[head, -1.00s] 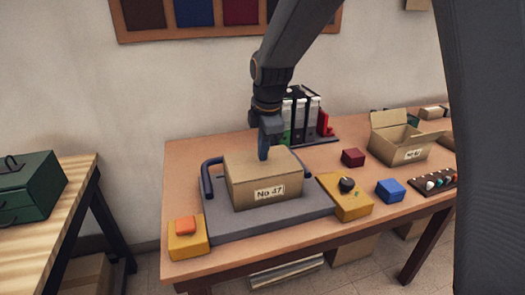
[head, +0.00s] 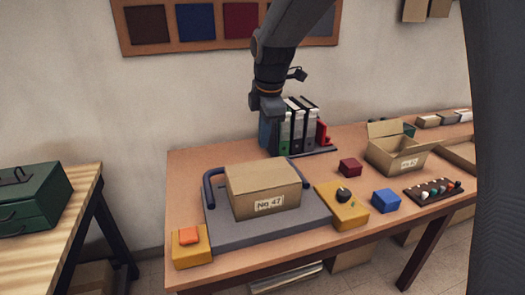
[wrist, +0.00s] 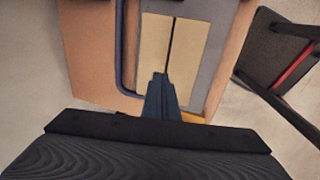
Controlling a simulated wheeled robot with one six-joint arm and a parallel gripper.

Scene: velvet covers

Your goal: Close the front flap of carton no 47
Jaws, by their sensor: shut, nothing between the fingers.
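Carton no 47 (head: 262,189) is a tan box with a white "No 47" label on its front, standing upright on a grey board (head: 240,235). Its top looks flat and closed in the head view; I see no flap standing up. In the wrist view, two top panels of the carton (wrist: 154,52) meet at a dark narrow seam. I cannot tell the front flap apart. My gripper (head: 268,145) is shut and empty, above and behind the carton, apart from it. Its fingers (wrist: 160,80) overlap the carton's end in the wrist view.
A blue rail (head: 208,186) stands on the board. A yellow block with an orange top (head: 189,237) and a yellow box with a black knob (head: 342,205) flank it. Binders (head: 299,125) stand behind. Red (head: 350,167) and blue (head: 385,201) blocks and an open carton (head: 396,152) are right.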

